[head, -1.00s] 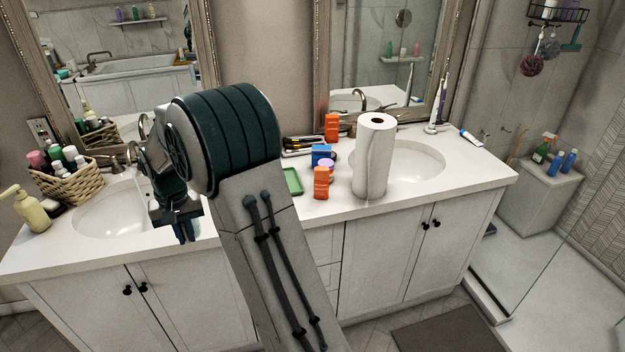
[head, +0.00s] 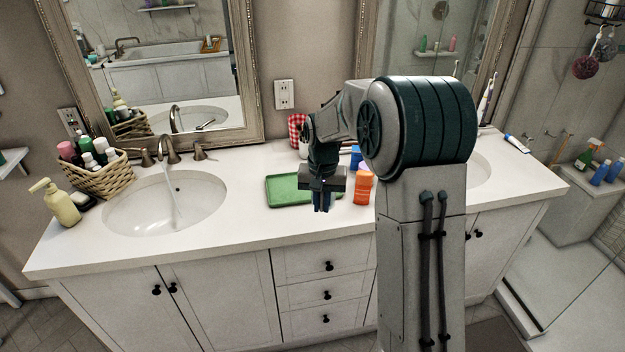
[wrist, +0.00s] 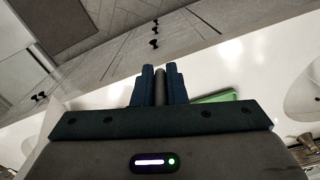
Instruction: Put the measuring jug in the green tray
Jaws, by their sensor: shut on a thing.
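The green tray (head: 285,190) lies on the white counter between the two sinks. My gripper (head: 323,207) points down over the tray's right part in the head view and partly covers it. In the wrist view my gripper (wrist: 160,72) is shut on a narrow grey thing (wrist: 160,88) between its blue fingers. I cannot tell from its visible part whether this is the measuring jug. No jug shape is clearly visible elsewhere. Part of the tray shows as a green strip (wrist: 215,97) to the right of the fingers in the wrist view.
An orange box (head: 362,188) stands just right of the tray, with a blue box (head: 356,157) behind it. A red-checked item (head: 297,130) stands behind the tray. The left sink (head: 165,205) has a wicker basket (head: 98,178) and soap bottle (head: 62,203) beside it. Counter is clear between sink and tray.

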